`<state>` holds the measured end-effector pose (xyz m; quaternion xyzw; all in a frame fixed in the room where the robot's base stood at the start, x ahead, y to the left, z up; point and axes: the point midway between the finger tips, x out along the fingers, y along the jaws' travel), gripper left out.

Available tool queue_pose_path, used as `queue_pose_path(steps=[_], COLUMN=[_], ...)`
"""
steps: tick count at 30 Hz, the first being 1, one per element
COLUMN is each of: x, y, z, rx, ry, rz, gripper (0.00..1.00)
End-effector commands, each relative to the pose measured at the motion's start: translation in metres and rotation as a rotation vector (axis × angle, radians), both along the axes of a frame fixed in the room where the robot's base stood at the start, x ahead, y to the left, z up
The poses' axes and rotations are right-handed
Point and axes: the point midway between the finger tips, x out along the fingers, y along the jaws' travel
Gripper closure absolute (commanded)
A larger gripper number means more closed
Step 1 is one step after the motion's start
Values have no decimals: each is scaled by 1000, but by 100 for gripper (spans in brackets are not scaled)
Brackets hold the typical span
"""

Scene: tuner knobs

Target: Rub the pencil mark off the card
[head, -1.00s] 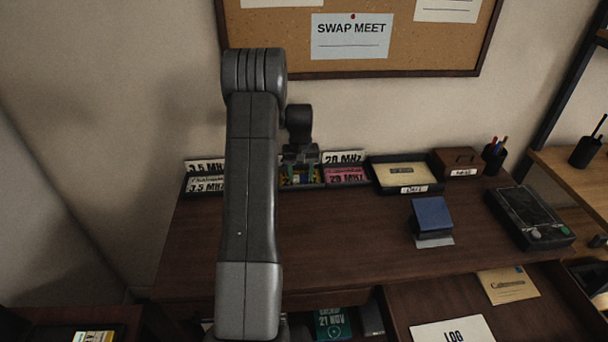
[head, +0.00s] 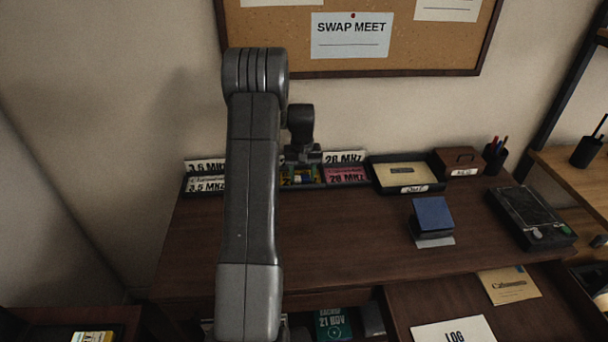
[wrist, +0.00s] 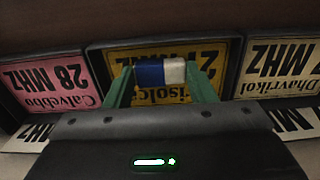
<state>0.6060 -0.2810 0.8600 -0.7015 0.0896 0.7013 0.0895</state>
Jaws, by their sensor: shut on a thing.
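My gripper (wrist: 160,78) is shut on a small eraser (wrist: 150,72), half blue and half white, held between green fingers in the wrist view. Behind it lies a yellow card (wrist: 120,58) marked with MHZ lettering, in the middle compartment of a dark tray. The eraser covers part of the card's print, and no pencil mark can be made out. I cannot tell whether the eraser touches the card. In the head view, the yellow card (head: 290,178) shows beside my arm, and my gripper (head: 303,160) is above it, small and dark.
A pink card (wrist: 50,80) and a cream card (wrist: 280,70) flank the yellow one in the wrist view. In the head view, a paper tray (head: 432,186) and brown box (head: 457,158) stand to the right. A blue block (head: 432,214) sits on the desk.

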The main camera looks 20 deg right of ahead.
Motion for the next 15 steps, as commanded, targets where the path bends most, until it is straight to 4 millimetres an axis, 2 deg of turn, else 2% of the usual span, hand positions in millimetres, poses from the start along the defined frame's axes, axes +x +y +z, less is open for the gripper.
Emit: queue_pose_path(steps=[6,15], x=[6,6], y=[18,20], z=[-1,0], rx=[1,1], ry=[1,1], rz=[1,0], gripper=[68,68])
